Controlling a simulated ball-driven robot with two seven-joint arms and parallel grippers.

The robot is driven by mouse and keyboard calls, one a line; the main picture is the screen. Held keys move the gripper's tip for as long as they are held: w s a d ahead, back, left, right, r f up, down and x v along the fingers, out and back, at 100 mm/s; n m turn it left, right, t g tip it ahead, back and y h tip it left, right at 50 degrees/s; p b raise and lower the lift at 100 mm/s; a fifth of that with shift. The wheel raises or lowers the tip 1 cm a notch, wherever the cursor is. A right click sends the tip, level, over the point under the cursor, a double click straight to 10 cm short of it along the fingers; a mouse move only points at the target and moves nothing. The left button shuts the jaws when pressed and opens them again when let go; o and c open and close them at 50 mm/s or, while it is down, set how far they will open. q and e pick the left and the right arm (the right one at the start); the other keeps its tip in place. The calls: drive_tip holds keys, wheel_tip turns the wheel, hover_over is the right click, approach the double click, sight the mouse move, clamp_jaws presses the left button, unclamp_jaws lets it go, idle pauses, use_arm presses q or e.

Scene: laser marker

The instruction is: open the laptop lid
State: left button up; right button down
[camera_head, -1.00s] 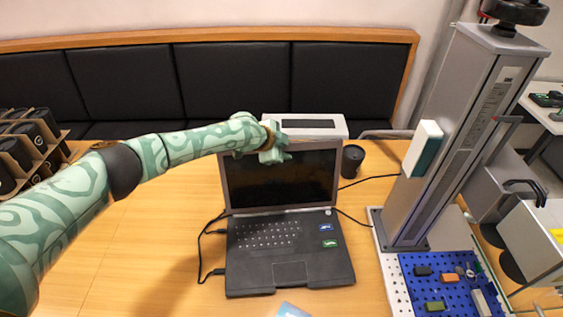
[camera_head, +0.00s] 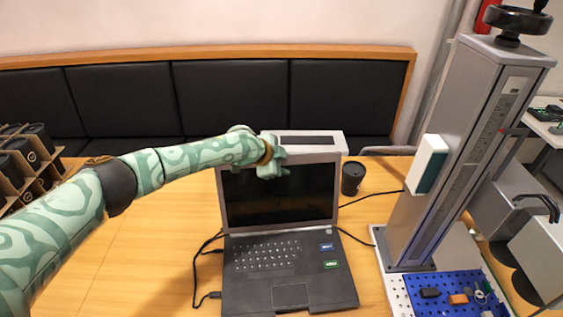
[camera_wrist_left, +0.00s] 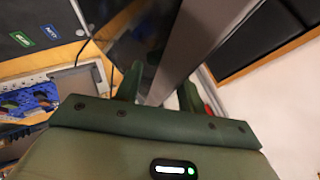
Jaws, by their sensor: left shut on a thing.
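The black laptop (camera_head: 285,270) sits on the wooden table with its lid (camera_head: 300,200) standing open and the dark screen facing me. My left gripper (camera_head: 272,168) is at the top edge of the lid, left of its middle, and is shut on it. In the left wrist view the gripper's green fingers (camera_wrist_left: 160,90) stand on either side of the lid's grey edge (camera_wrist_left: 183,55). The lid hides part of the fingers. My right gripper is not in view.
A white box (camera_head: 335,141) stands close behind the lid. A black cup (camera_head: 353,178) is to its right. Cables run from both sides of the laptop. A tall grey column (camera_head: 455,150) stands at right by a blue pegboard (camera_head: 420,285).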

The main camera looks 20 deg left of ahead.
use_arm(q)
drive_tip(key=p+v, duration=0.5)
drive_tip(key=v, duration=1.1)
drive_tip(key=shift+r+p, duration=0.15)
drive_tip(key=shift+p, duration=0.15)
drive_tip(key=shift+s, duration=0.1)
